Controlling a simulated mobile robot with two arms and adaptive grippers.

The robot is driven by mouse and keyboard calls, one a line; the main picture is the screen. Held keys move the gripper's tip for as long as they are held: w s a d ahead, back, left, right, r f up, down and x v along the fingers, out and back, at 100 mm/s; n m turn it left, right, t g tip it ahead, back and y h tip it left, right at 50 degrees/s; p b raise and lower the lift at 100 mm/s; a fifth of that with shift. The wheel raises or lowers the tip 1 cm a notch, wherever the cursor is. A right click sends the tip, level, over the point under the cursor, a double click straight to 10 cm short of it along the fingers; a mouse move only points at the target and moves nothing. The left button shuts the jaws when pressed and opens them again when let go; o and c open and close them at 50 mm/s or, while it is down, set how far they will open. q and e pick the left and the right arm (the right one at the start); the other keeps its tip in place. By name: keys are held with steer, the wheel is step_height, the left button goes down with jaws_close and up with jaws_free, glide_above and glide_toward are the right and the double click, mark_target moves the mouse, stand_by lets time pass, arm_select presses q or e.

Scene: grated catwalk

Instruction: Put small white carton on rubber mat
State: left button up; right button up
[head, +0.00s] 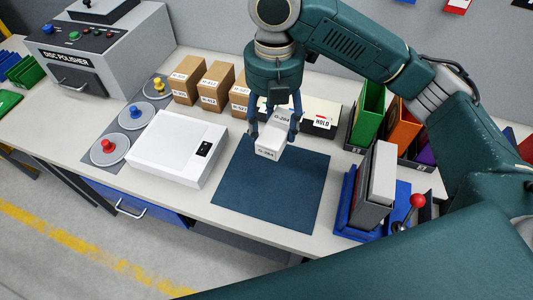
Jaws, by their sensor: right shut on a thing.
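The small white carton (268,151), labelled G-284, is held between the fingers of my right gripper (274,129). The gripper comes down from above and is shut on it. In the head view the carton overlaps the upper part of the dark blue rubber mat (265,200). I cannot tell whether its underside touches the mat. The rest of the mat is bare. My left gripper is not in view.
A white box-shaped device (165,150) stands left of the mat, near discs with coloured knobs. Brown cartons (216,85) stand behind. A blue holder with grey binders (374,195) stands to the right. A disc polisher (95,52) is at the back left.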

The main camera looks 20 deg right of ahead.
steer(key=shift+w+a+r+n, duration=0.1)
steer(key=shift+w+r+n, duration=0.3)
steer(key=shift+f, duration=0.2)
step_height(320, 180, down, 6)
steer(key=s+p, duration=0.1)
steer(key=p, duration=0.1)
glide_above(270, 177)
step_height(270, 177, down, 8)
steer(key=shift+r, duration=0.2)
steer(key=shift+f, duration=0.65)
step_height(270, 177, down, 4)
steer(key=shift+f+p, duration=0.1)
steer(key=shift+p, duration=0.5)
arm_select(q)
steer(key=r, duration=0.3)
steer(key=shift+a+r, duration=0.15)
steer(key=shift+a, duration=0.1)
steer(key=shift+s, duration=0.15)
